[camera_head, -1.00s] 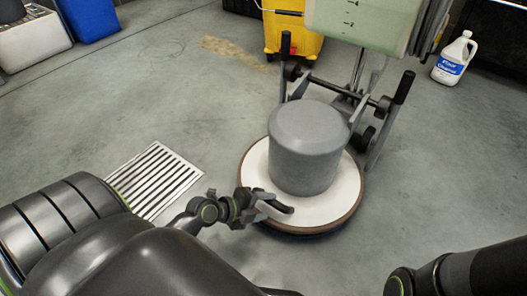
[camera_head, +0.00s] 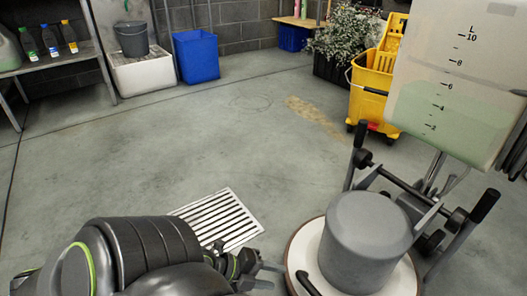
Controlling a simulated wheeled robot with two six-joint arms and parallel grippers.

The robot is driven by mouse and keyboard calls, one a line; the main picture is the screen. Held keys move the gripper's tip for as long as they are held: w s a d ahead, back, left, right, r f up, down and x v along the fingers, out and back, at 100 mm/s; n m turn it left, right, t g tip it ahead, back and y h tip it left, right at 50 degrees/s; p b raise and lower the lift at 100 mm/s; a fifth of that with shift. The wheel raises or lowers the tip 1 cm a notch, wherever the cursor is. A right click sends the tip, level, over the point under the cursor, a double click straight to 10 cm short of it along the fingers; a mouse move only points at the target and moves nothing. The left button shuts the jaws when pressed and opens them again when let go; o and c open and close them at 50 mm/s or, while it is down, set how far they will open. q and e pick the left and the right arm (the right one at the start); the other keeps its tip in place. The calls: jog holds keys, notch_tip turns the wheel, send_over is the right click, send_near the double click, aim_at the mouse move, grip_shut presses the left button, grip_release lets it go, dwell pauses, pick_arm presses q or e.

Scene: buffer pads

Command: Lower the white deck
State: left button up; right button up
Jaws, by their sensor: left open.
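The white deck (camera_head: 303,247) is a round disc with a brown rim on the floor machine at the lower right. A grey cylindrical motor housing (camera_head: 366,238) stands on it. A dark curved handle (camera_head: 307,283) lies on the deck's left part. The deck's lower edge is cut off by the frame. My left gripper (camera_head: 270,277) is open and empty just left of the deck's rim, apart from the handle. My right gripper is out of view.
The machine's frame with dark grips (camera_head: 485,205) and a marked translucent tank (camera_head: 450,85) rises behind the deck. A floor drain grate (camera_head: 219,217) lies left of it. A yellow mop bucket (camera_head: 371,92), blue bin (camera_head: 196,56) and potted plant (camera_head: 345,35) stand further back. The middle floor is clear.

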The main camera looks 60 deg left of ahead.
pick_arm(q)
jog(key=shift+v, duration=1)
jog(key=shift+w+d+r, duration=0.1)
